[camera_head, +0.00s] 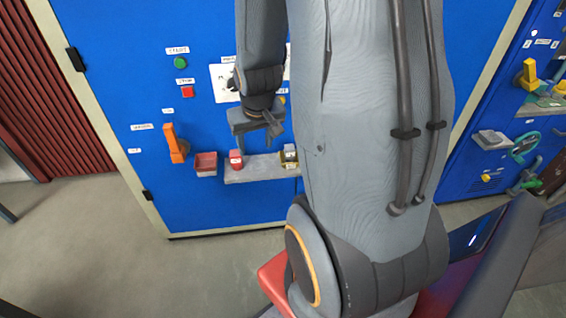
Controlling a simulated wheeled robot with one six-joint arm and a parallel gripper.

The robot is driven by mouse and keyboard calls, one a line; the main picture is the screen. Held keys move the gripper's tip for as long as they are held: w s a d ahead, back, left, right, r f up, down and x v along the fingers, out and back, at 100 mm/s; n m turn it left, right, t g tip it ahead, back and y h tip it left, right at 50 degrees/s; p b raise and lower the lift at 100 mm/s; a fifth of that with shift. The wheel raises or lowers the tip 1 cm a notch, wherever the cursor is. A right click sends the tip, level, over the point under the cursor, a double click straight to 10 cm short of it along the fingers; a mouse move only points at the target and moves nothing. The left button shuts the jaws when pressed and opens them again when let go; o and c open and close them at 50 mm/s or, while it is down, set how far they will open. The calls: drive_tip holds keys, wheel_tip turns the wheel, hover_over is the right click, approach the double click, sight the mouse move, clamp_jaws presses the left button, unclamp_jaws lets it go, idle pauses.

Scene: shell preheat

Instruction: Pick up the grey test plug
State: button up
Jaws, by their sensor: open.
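My arm reaches down in front of a blue cabinet. My gripper (271,128) is open above a small grey shelf (257,170) on the cabinet front. I cannot make out a grey test plug for certain. On the shelf, a red item (236,160) stands at the left end. A small dark and yellowish block (290,156) stands at the right end, close to my arm. My arm hides part of the cabinet and whatever lies to the right of that block. I see nothing clearly held between the fingers.
The blue cabinet (130,95) carries a green button (180,62), a red button (187,91) and an orange handle (174,143). A red open box (206,163) sits left of the shelf. Another blue cabinet with handles stands at right. Open floor (110,250) shows at lower left.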

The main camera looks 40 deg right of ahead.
sight(290, 148)
drive_tip(key=w+d+f+m+b, duration=0.1)
drive_tip(key=d+f, duration=0.2)
drive_tip(key=d, duration=0.2)
drive_tip(key=w+d+f+m+t+h+b, duration=0.1)
drive_tip(key=d+f+b, duration=0.1)
drive_tip(key=d+f, duration=0.2)
drive_tip(key=w+d+f+m+h+b, duration=0.1)
drive_tip(key=d+f+b, duration=0.1)
drive_tip(key=d+f, duration=0.2)
drive_tip(key=shift+d+f+t, duration=0.1)
drive_tip(key=shift+d+t, duration=0.3)
drive_tip(key=shift+d, duration=0.95)
drive_tip(key=shift+d+r+x, duration=0.1)
drive_tip(key=shift+d+x, duration=0.05)
drive_tip(key=shift+x, duration=1.65)
drive_tip(key=shift+d+r+x, duration=0.1)
drive_tip(key=shift+d+x, duration=0.1)
drive_tip(key=shift+x, duration=1.6)
drive_tip(key=shift+w, duration=0.15)
drive_tip(key=shift+r, duration=0.1)
drive_tip(key=c, duration=1.3)
